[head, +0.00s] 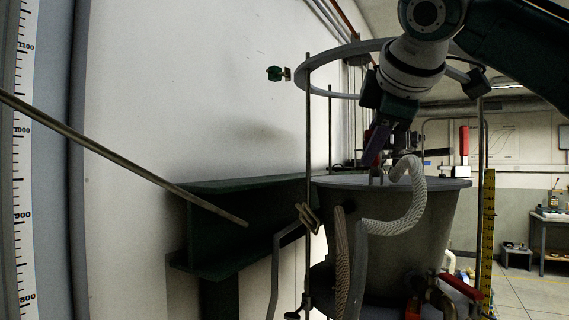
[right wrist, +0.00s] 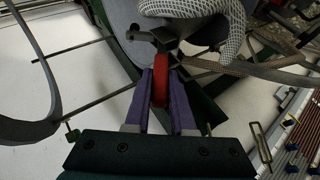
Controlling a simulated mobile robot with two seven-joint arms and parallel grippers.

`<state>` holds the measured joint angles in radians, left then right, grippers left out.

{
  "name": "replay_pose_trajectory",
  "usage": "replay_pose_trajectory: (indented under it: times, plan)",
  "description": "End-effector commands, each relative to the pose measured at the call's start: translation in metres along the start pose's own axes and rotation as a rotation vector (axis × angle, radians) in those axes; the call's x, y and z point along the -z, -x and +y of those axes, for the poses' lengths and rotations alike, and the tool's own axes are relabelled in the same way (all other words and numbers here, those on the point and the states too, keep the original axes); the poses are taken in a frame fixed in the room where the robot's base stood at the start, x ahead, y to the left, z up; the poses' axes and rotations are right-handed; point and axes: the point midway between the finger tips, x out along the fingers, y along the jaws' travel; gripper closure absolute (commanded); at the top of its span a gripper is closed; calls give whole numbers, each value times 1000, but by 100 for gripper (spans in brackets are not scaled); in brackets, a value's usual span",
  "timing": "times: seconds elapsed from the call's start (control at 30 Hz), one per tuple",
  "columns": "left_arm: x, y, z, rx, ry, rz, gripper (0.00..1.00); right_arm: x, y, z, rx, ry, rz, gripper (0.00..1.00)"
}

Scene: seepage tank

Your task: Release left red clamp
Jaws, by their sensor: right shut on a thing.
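My right gripper (head: 376,146), with purple fingers, reaches down from the upper right to the left side of the tank lid. In the right wrist view the fingers (right wrist: 160,92) are shut on the red handle of the left clamp (right wrist: 161,82), one finger on each side. In the head view the fingers mostly hide that handle. The clamp's dark metal base is at the lid edge. A second red clamp handle (head: 464,141) stands upright on the right side of the lid. My left gripper is not in view.
The grey tank (head: 418,235) has a white braided hose (head: 410,205) over its lid. A grey ring (head: 330,62) on thin posts surrounds the space above. A green beam (head: 225,235) and a slanting rod (head: 120,137) are at left. A yellow ruler (head: 488,235) stands at right.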

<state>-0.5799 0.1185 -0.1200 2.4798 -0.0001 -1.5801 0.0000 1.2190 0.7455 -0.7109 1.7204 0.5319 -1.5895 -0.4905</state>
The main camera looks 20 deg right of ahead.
Motion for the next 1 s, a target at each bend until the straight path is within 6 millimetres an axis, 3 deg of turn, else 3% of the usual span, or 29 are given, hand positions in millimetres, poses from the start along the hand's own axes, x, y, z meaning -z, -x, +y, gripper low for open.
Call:
replay_pose_trajectory:
  times: [0.03, 0.3, 0.9, 0.93, 1.0]
  plan:
    - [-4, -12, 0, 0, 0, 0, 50, -1, -3, -8, -24, 14, 2, 100]
    - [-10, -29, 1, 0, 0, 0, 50, -1, -3, -12, -131, 57, 2, 100]
    - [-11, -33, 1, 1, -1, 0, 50, -1, -3, -12, -167, 74, -1, 100]
    - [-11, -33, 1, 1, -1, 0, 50, -1, -3, -12, -167, 74, -1, 75]
    - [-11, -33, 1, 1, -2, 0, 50, -1, -3, -12, -166, 74, -1, 67]
